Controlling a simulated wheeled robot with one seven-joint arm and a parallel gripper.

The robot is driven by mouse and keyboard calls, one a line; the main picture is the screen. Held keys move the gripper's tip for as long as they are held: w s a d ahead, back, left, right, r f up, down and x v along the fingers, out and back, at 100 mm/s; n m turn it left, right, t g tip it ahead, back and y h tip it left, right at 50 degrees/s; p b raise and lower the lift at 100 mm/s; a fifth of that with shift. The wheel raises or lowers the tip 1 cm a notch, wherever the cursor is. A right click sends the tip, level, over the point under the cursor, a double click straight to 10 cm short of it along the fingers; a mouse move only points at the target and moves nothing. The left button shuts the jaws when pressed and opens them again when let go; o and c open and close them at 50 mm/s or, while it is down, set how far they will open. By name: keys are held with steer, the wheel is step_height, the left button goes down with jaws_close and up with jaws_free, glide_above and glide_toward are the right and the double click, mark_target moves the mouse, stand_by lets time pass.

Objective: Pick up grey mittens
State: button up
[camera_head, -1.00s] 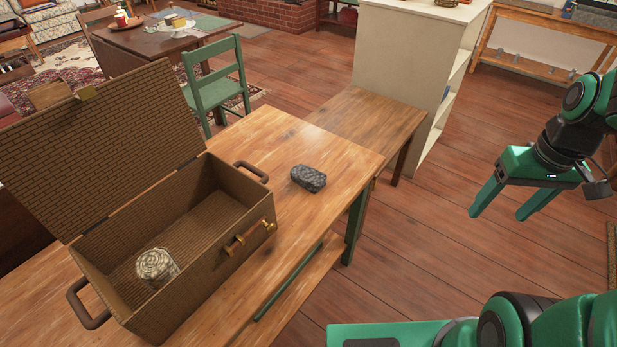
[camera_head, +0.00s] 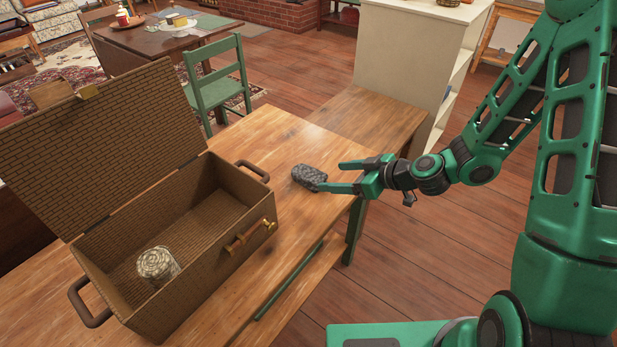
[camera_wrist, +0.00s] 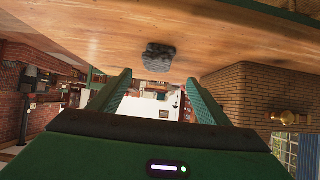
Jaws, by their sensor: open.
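The grey mittens (camera_head: 308,177) lie as a folded, dark grey bundle on the wooden table, right of the wicker box. My gripper (camera_head: 344,176) is open at the right edge of the table, its fingers pointing left toward the mittens. In the head view the nearer fingertip overlaps the right end of the bundle; I cannot tell whether it touches. In the wrist view the mittens (camera_wrist: 159,57) appear beyond the fingertips, about midway between the two green fingers, with nothing held.
An open wicker box (camera_head: 205,262) with a raised lid (camera_head: 105,150) stands left of the mittens, a round patterned item (camera_head: 157,264) inside. The wooden table (camera_head: 285,235) is bare around the mittens. A green chair (camera_head: 215,90) and a white shelf (camera_head: 410,60) stand behind.

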mark_target(309, 173)
steer(key=shift+w+a+f+t, duration=0.1)
steer(key=shift+w+a+t, duration=0.3)
steer(key=shift+a, duration=0.2)
steer(key=x, duration=0.5)
steer(key=shift+w+a, duration=0.15)
steer(key=shift+a, duration=0.05)
steer(key=shift+f+x, duration=0.2)
steer(key=shift+x, duration=2.45)
steer(key=shift+d, duration=0.2)
steer(key=shift+c, duration=0.3)
steer(key=c, duration=1.1)
